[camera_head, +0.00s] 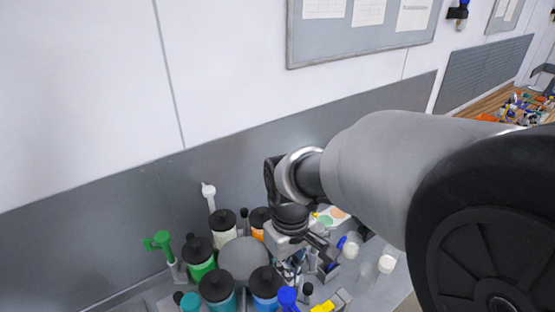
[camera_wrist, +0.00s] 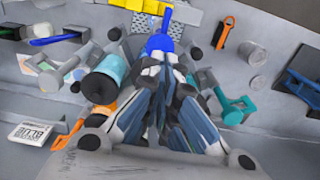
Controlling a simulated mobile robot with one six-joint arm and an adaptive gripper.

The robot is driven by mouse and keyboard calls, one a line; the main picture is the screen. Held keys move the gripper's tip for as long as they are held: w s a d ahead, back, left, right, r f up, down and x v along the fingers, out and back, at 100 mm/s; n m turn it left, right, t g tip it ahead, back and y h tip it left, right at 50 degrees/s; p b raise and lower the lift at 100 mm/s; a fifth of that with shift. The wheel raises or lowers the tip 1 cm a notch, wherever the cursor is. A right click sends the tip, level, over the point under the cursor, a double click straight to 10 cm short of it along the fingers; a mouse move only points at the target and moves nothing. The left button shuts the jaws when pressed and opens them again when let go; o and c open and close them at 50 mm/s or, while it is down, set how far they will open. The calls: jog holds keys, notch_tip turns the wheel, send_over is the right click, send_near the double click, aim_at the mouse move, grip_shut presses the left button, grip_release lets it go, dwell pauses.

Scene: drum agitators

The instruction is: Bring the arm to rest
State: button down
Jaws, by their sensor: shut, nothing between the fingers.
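My gripper (camera_wrist: 165,68) is shut and empty, its fingers together in the middle of the wrist view. In the head view my gripper (camera_head: 296,262) points down over the crowded bench, with the arm reaching in from the right. The fingertips are partly hidden there by the wrist and nearby items. A blue-topped item (camera_wrist: 160,42) shows just past the fingertips in the wrist view; I cannot tell whether they touch.
Several black-lidded drums, including a green one (camera_head: 199,260) and a teal one (camera_head: 217,292), stand left of the gripper. A green-handled tool (camera_head: 161,242) stands farther left. Clear cups (camera_head: 351,246) stand right. A grey wall panel (camera_head: 100,230) rises behind.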

jog(key=s+d+f+m+t+b, duration=0.2)
jog(key=s+d+f+b, duration=0.3)
jog(key=f+b, duration=0.5)
jog(key=s+d+f+m+t+b, duration=0.2)
jog(key=s+d+f+m+b, duration=0.2)
jog(key=b, duration=1.6)
jog(key=s+d+f, duration=0.2)
jog(key=s+f, duration=0.2)
jog(key=f, duration=0.2)
jog(key=shift+s+f+m+t, duration=0.15)
jog(key=shift+s+m+t, duration=0.15)
jog(key=shift+m, duration=0.1)
jog(key=shift+a, duration=0.15)
